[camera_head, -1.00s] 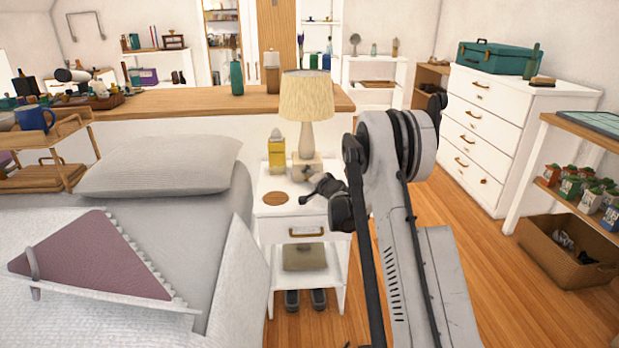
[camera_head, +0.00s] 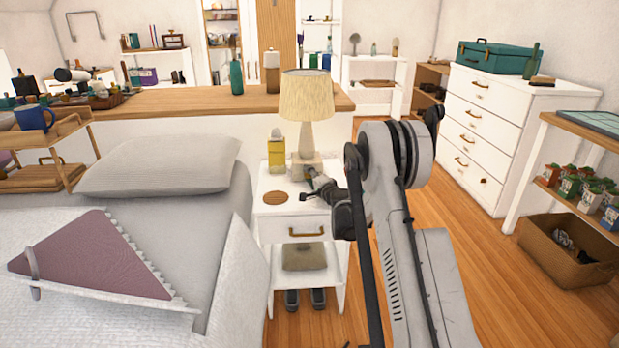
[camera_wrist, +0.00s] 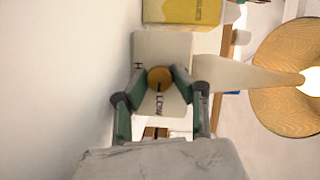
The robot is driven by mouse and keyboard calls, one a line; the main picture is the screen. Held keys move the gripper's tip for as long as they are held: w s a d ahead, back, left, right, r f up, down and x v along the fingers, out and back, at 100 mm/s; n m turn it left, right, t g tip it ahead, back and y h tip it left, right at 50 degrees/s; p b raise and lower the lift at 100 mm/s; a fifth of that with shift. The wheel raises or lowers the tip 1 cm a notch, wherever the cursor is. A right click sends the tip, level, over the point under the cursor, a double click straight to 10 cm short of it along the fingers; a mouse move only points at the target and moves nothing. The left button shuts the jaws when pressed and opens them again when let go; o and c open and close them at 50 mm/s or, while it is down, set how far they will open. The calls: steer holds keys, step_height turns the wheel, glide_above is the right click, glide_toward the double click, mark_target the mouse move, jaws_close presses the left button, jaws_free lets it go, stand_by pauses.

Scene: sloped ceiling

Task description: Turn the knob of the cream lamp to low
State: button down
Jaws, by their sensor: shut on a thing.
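The cream lamp (camera_head: 307,97) stands on the white nightstand, upright, and its bulb is lit in the wrist view. Its cream base (camera_wrist: 178,43) faces the wrist camera and carries a round brass-coloured knob (camera_wrist: 159,77). The word LOW is printed beside the knob, toward the picture's bottom; a letter H shows at its left, the rest hidden by a finger. My gripper (camera_wrist: 160,76) has its dark fingertips closed on both sides of the knob. In the head view my gripper (camera_head: 311,182) is at the lamp base's front. A short dark mark lies between knob and LOW.
A yellow bottle (camera_head: 276,149) stands left of the lamp base, close by. A round wooden coaster (camera_head: 275,197) lies on the nightstand (camera_head: 265,215). The bed with a pillow (camera_head: 160,165) is at left. Open floor lies to the right.

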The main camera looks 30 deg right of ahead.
steer(key=c, duration=1.4)
jaws_free()
